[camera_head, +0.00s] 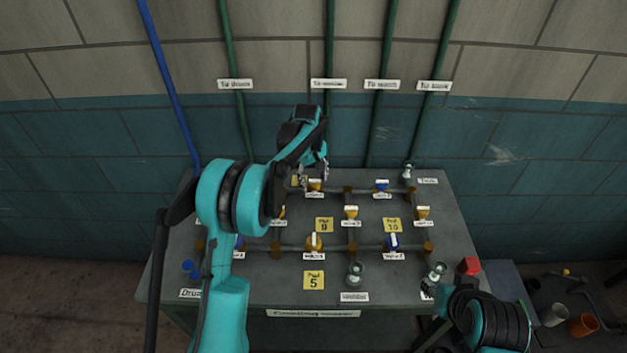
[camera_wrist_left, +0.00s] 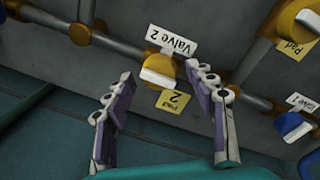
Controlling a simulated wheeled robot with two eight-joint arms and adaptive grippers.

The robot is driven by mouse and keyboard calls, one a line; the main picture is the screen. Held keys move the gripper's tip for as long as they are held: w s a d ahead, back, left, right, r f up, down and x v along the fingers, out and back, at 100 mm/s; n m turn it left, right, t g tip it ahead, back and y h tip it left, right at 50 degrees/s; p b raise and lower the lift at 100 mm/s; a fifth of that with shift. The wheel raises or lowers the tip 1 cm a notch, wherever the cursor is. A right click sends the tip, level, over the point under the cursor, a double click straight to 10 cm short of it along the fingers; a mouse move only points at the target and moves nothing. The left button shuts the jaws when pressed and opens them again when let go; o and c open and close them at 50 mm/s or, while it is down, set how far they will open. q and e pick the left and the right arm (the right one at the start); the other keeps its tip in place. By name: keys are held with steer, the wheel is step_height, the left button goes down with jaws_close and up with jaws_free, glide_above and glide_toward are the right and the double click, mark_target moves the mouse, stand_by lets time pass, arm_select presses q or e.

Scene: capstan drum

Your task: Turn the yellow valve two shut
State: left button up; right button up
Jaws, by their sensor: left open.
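The yellow valve two (camera_wrist_left: 163,72) sits on a grey pipe beside a white "Valve 2" label (camera_wrist_left: 172,40) and a yellow "Pad 2" tag (camera_wrist_left: 171,101). Its pale handle lies roughly along the pipe. In the head view, the valve (camera_head: 315,185) is in the back row of the table. My left gripper (camera_head: 316,170) is just behind and above it. In the left wrist view, my left gripper (camera_wrist_left: 158,118) is open and empty, its fingers spread on either side of the valve's near side, with no clear contact. My right arm shows at the lower right, but I see no right fingertips.
The grey table (camera_head: 262,290) carries pipes with several other yellow and blue valves. A blue valve (camera_wrist_left: 293,125) is to the right of valve two. A red block (camera_head: 469,266) is at the right edge. Vertical pipes run up the wall behind.

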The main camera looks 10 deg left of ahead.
arm_select(q)
steer(key=c, duration=1.2)
steer(key=shift+o, duration=0.2)
steer(key=shift+m, duration=0.3)
steer(key=m+p, duration=0.1)
steer(key=m, duration=0.2)
steer(key=shift+w+m, duration=0.1)
steer(key=shift+m, duration=0.2)
steer(key=m+p, duration=0.1)
steer(key=m, duration=0.3)
steer(key=shift+m+g, duration=0.3)
steer(key=m, duration=0.4)
steer(key=shift+d, duration=0.1)
steer(key=shift+d+m+g+p, duration=0.1)
steer(key=shift+m+g+p, duration=0.3)
steer(key=shift+m, duration=2.1)
